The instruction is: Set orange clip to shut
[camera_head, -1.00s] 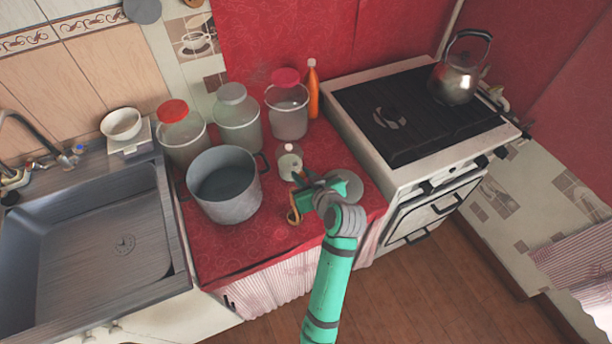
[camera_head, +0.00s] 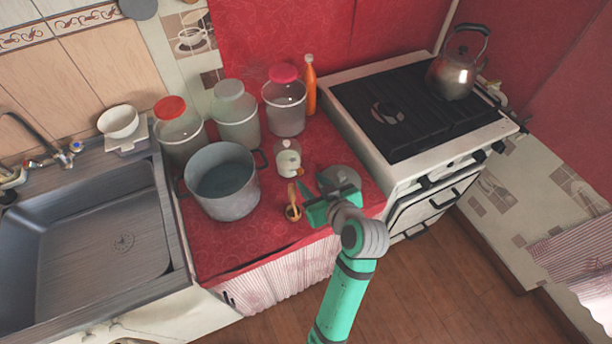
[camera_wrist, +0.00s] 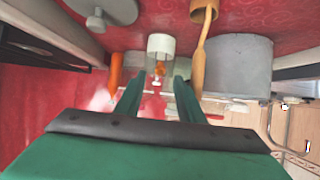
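The orange clip (camera_head: 299,171) is a small piece on the front-right side of a small clear jar (camera_head: 286,158) with a pale top. In the wrist view the clip (camera_wrist: 160,69) is on the jar (camera_wrist: 160,46), roughly centred between my fingers. I cannot tell whether the clip is open or shut. My gripper (camera_head: 314,194) is in front of the jar, to its lower right, and apart from it. In the wrist view the two fingers of my gripper (camera_wrist: 158,84) are spread with nothing between them.
A round grey lid (camera_head: 343,174) lies close by my gripper. An orange bottle (camera_head: 310,88) and lidded jars stand behind. The stove (camera_head: 420,110) is right.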

